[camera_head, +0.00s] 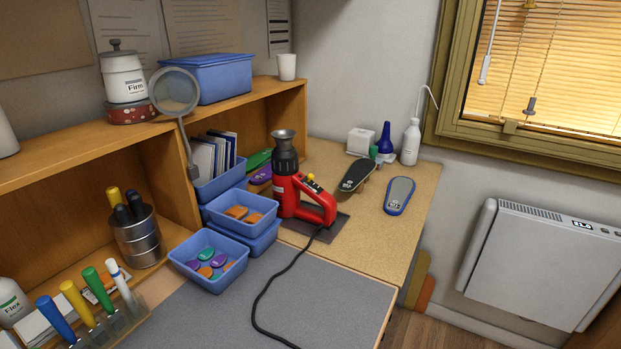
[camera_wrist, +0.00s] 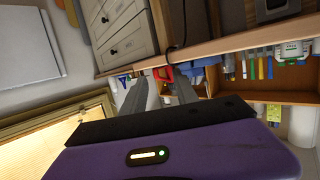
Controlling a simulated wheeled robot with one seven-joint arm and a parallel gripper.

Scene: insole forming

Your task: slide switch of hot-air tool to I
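The red hot-air tool (camera_head: 322,212) stands upright on a dark plate at the back of the wooden worktop, with its dark nozzle pointing up. A small yellow part (camera_head: 311,178), perhaps the switch, shows at the top of its handle; its position and any marking are too small to read. My gripper (camera_wrist: 161,82) shows only in the wrist view, with its two grey fingers apart and nothing between them. A small red patch, probably the hot-air tool (camera_wrist: 163,73), shows far beyond the fingertips. My gripper is not touching it.
Blue bins (camera_head: 222,282) stand left of the tool, and a round lens on an arm (camera_head: 174,92) is nearby. The black cord (camera_head: 262,300) crosses the grey mat (camera_head: 210,318). Drawers (camera_wrist: 122,30) show in the wrist view.

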